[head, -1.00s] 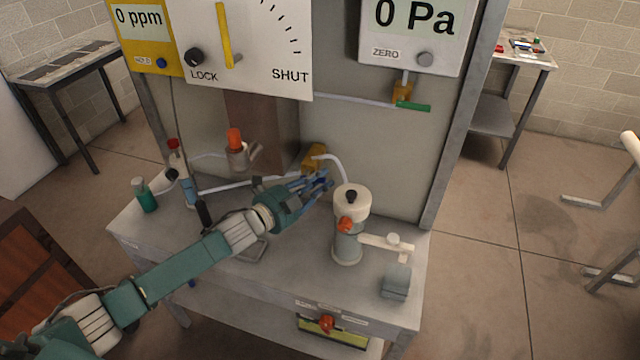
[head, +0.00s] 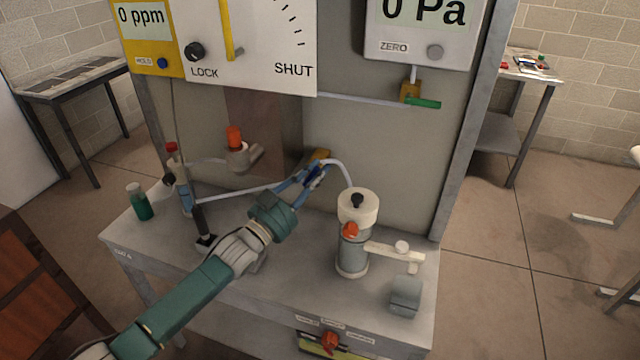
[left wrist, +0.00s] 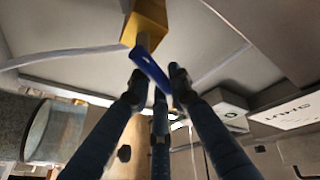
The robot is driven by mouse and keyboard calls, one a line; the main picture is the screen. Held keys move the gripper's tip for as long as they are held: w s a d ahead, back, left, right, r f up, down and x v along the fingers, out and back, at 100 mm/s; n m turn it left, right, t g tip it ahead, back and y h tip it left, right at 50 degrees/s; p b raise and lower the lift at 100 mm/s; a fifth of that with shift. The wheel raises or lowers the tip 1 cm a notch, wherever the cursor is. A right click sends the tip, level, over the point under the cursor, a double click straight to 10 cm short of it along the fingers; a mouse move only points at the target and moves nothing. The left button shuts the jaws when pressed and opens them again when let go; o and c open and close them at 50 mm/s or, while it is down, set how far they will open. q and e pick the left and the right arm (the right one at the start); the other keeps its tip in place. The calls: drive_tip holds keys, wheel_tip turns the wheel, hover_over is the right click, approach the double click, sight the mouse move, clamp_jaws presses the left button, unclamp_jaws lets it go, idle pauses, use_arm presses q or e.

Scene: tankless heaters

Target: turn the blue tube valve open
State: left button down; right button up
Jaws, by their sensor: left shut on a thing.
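The blue valve handle (left wrist: 152,70) is a short bar below a brass-yellow valve body (left wrist: 148,22) in the left wrist view. The valve body also shows in the head view (head: 320,156), joined to pale tubing by the back panel. My left gripper (head: 314,177) reaches up to the valve from the lower left. In the left wrist view its fingers (left wrist: 158,82) are closed in on the blue handle, which slants between the fingertips. In the head view the fingers hide most of the handle. My right gripper is in neither view.
A grey pump with a white top (head: 357,207) stands right of the gripper. An orange-capped fitting (head: 236,150) and a green bottle (head: 138,202) are to the left. A green-handled valve (head: 423,104) hangs on the panel under the 0 Pa gauge (head: 420,35).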

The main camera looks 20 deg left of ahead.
use_arm(q)
drive_tip(key=n, duration=0.1)
drive_tip(key=a+n+t+b, duration=0.1)
drive_tip(key=n, duration=0.1)
drive_tip(key=shift+y, duration=0.4)
drive_tip(key=shift+a+r+n+t+y+b, duration=0.15)
drive_tip(key=shift+n+t+y+b, duration=0.1)
drive_tip(key=shift+n, duration=0.4)
drive_tip(key=shift+a+r+n+t+y+b, duration=0.15)
drive_tip(key=shift+n+t+y, duration=0.15)
drive_tip(key=shift+n, duration=0.3)
drive_tip(key=shift+a+n+t+y+b, duration=0.15)
drive_tip(key=shift+n+t+y, duration=0.1)
drive_tip(key=shift+n, duration=0.4)
drive_tip(key=c, duration=1.8)
unclamp_jaws()
drive_tip(key=shift+c, duration=0.2)
drive_tip(key=v, duration=1.2)
